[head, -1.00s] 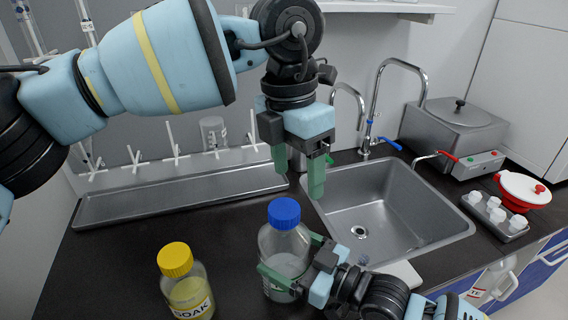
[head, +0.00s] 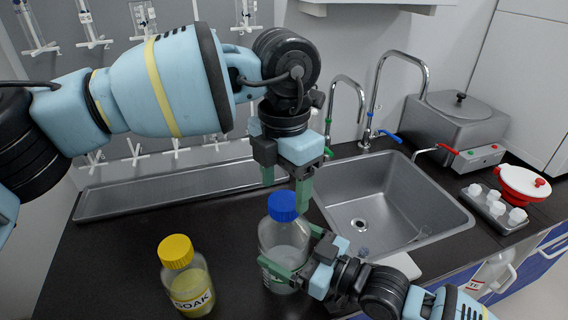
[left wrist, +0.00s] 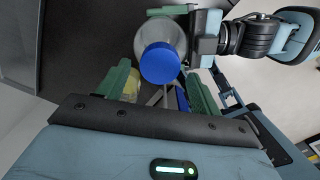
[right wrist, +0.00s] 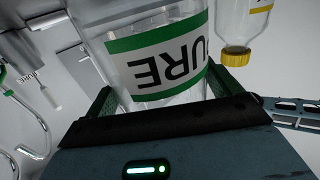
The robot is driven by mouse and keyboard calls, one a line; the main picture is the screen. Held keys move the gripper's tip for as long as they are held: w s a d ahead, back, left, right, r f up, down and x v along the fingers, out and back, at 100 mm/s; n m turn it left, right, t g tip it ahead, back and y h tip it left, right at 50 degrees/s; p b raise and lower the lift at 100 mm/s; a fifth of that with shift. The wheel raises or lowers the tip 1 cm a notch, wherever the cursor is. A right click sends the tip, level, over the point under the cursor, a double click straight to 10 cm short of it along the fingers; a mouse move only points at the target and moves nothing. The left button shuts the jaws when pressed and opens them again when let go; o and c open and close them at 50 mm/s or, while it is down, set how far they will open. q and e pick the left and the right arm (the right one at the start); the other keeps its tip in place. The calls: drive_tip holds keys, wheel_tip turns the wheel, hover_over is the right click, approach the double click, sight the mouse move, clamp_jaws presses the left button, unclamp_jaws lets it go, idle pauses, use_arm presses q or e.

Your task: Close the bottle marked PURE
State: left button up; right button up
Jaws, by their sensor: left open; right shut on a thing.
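The PURE bottle (head: 283,240) is clear, with a blue cap (head: 283,205) on its neck, and stands upright on the dark counter. Its green and white PURE label (right wrist: 165,68) shows in the right wrist view. My right gripper (head: 290,262) is shut around the bottle's body from the right. My left gripper (head: 286,194) is open and points down just above the blue cap. In the left wrist view the blue cap (left wrist: 160,63) lies between the two green fingers and apart from them, near their tips. How tightly the cap sits cannot be told.
A SOAK bottle (head: 186,280) with a yellow cap stands left of the PURE bottle. A metal sink (head: 390,205) with taps is to the right, and a long metal tray (head: 150,195) is behind. Counter between the tray and bottles is free.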

use_arm(q)
drive_tip(key=shift+f, duration=1.5)
drive_tip(key=c, duration=1)
drive_tip(key=shift+m, duration=0.8)
drive_tip(key=o, duration=1.1)
drive_tip(key=shift+o, duration=0.2)
drive_tip(key=shift+r, duration=0.15)
wheel_tip(320, 180, up, 12)
